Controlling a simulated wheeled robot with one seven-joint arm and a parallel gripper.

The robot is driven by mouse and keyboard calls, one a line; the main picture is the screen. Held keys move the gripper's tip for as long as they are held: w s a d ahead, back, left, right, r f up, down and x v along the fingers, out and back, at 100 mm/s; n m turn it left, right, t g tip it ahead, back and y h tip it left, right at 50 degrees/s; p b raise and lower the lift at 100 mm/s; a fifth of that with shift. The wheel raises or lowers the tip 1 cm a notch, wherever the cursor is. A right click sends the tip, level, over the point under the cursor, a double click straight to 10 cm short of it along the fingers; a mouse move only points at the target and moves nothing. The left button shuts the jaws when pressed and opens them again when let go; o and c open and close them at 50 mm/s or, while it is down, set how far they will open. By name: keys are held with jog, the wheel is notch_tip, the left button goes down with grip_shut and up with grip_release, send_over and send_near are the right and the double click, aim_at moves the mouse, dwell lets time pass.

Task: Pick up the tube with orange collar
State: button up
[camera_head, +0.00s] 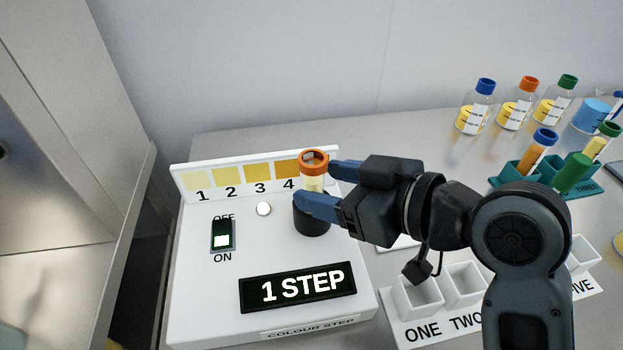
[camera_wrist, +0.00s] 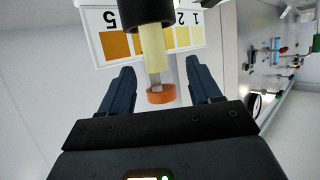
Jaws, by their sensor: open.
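The tube with orange collar (camera_head: 314,164) stands upright in the black round holder (camera_head: 311,222) on the white colour step device (camera_head: 205,300). It holds pale yellow contents. My gripper (camera_head: 316,188) reaches in from the right with its blue fingers on either side of the tube. In the wrist view the orange-collared tube (camera_wrist: 157,65) lies between the two spread fingers of my gripper (camera_wrist: 161,88), with a gap on each side. The tube's lower end is hidden inside the holder.
The device has a numbered yellow colour scale (camera_head: 228,177), a switch (camera_head: 222,236) and a "1 STEP" display (camera_head: 298,288). White labelled cups (camera_head: 418,296) stand below my arm. A teal rack (camera_head: 507,180) with tubes and several capped bottles (camera_head: 515,110) stand at the right.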

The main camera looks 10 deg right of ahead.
aim_at(303, 182)
jog(key=x, duration=0.3)
jog(key=p+x, duration=0.1)
jog(key=x, duration=0.1)
jog(key=shift+w+f, duration=0.3)
jog(key=shift+f, duration=0.1)
jog(key=shift+c, duration=0.2)
jog(key=c, duration=1)
